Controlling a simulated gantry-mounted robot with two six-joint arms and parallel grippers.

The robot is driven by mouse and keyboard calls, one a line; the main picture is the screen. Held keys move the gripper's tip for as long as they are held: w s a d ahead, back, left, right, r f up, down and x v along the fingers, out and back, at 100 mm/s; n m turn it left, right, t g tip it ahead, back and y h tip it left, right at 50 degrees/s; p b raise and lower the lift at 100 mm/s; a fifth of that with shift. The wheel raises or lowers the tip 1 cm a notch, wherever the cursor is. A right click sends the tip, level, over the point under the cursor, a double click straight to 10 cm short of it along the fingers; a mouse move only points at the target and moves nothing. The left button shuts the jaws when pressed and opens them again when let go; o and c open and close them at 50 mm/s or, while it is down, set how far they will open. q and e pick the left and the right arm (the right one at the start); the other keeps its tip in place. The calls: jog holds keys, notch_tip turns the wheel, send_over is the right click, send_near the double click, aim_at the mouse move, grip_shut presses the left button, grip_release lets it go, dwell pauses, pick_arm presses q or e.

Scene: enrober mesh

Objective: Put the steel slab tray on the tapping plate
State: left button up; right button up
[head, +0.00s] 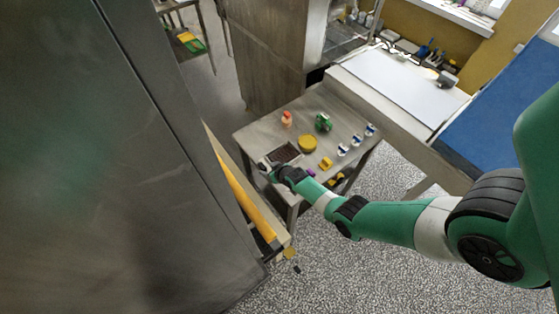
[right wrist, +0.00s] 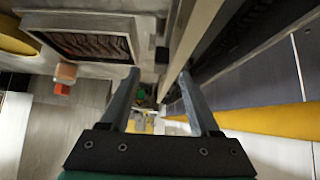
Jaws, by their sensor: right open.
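The steel slab tray (head: 284,153), a shallow rectangle with dark ridged contents, lies on the steel table near its left front corner. It also shows at the upper left of the right wrist view (right wrist: 85,42). My right gripper (head: 270,174) is at the table's front edge, just in front of the tray. In the right wrist view the fingers (right wrist: 160,72) are spread with nothing held between them, and the tray is to their upper left, apart from them. I cannot tell which thing is the tapping plate. My left gripper is not in view.
The table (head: 257,134) also bears a yellow round piece (head: 307,143), a green device (head: 323,122), an orange-red item (head: 287,118), a small yellow block (head: 326,163) and several white-and-blue pots (head: 357,139). A tall steel cabinet (head: 110,170) stands close on the left.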

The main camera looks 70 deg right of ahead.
aim_at(263, 167)
jog(key=shift+b+x, duration=0.35)
jog(key=shift+x, duration=0.55)
jog(key=shift+w+d+f, duration=0.1)
jog(key=b+x, duration=0.5)
jog(key=shift+f, duration=0.1)
jog(key=shift+w, duration=0.1)
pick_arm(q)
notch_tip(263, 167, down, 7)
pick_arm(e)
jog(key=shift+c, duration=0.3)
grip_shut()
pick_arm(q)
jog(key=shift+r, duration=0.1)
pick_arm(e)
jog(key=shift+r, duration=0.2)
